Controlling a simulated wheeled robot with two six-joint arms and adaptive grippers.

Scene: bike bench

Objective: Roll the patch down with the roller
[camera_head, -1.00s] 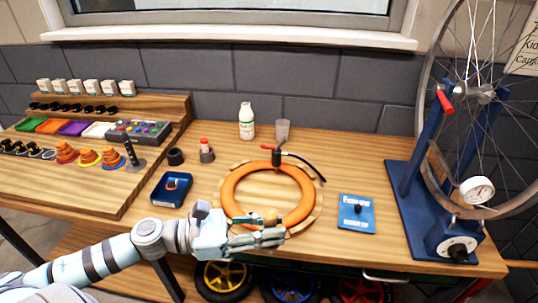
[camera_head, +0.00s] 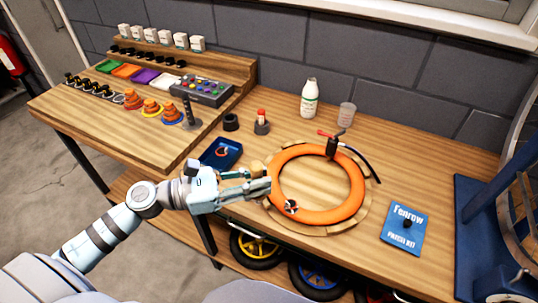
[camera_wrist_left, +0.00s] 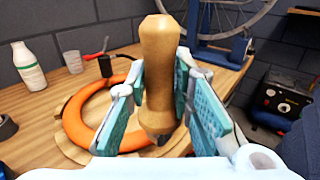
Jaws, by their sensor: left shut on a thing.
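An orange inner tube (camera_head: 352,192) lies as a ring on a round wooden board (camera_head: 366,212). A small dark and light patch spot (camera_head: 291,206) shows on the tube's front left part; its details are too small to tell. My left gripper (camera_head: 260,187) is at the ring's left edge, shut on the roller. The roller's tan wooden handle (camera_wrist_left: 160,75) stands upright between the fingers in the left wrist view. Only a bit of the roller (camera_head: 257,169) shows above the fingers in the head view. Its wheel end is not clearly visible. My right gripper is out of view.
A blue tray (camera_head: 221,153) sits just behind my left gripper. A black pump piece with a red lever (camera_head: 331,147) stands at the tube's back. A white bottle (camera_head: 309,99) and clear cup (camera_head: 346,115) stand behind it. A blue patch kit (camera_head: 404,229) lies right.

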